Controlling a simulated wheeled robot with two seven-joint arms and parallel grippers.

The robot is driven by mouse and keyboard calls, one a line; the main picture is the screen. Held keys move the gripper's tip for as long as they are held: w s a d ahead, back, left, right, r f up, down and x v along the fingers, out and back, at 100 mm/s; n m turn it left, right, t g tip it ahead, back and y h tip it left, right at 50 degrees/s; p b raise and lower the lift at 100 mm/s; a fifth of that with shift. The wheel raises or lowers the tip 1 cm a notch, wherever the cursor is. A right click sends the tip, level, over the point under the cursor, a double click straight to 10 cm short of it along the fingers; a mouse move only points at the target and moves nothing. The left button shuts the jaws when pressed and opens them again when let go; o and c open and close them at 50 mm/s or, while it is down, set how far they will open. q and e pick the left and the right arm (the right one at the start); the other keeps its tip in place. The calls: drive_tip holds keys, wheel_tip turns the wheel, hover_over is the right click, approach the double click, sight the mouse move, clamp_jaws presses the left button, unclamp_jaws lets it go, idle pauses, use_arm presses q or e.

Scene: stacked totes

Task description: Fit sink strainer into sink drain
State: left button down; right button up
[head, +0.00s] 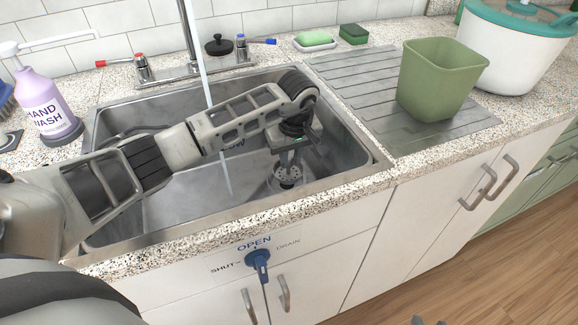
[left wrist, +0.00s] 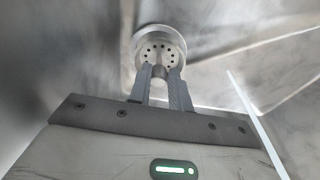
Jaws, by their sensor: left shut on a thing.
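My left gripper (head: 287,160) reaches down into the sink basin (head: 190,195) at its right side. It is shut on the knob of the sink strainer (head: 289,173), a round grey metal piece with small holes. In the left wrist view the strainer (left wrist: 152,50) faces me just beyond the fingertips (left wrist: 160,74), with a pale round rim about it. The drain is largely hidden by the strainer and gripper. I cannot tell whether the strainer is seated in it or just above. Small grey tips at the head view's bottom edge may be my right gripper (head: 428,321).
Water (head: 207,75) runs from the faucet into the basin, left of the gripper. A blue drain lever (head: 259,262) is on the cabinet front. A green bin (head: 438,80) stands on the drainboard (head: 350,75). A soap bottle (head: 47,105) stands left of the sink.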

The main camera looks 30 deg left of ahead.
sight(289, 166)
use_arm(q)
drive_tip(key=shift+w+a+f, duration=0.35)
drive_tip(key=shift+f, duration=0.25)
drive_tip(key=shift+w+a+f, duration=0.15)
drive_tip(key=shift+f, duration=1.6)
drive_tip(key=shift+f, duration=0.2)
drive_tip(key=c, duration=1.3)
unclamp_jaws()
drive_tip(key=shift+r, duration=0.15)
drive_tip(key=r, duration=0.4)
drive_tip(key=d+r, duration=0.1)
drive_tip(key=r, duration=0.3)
drive_tip(key=s+r, duration=0.1)
drive_tip(key=r, duration=0.3)
drive_tip(key=shift+s+d, duration=0.1)
drive_tip(key=shift+d, duration=0.05)
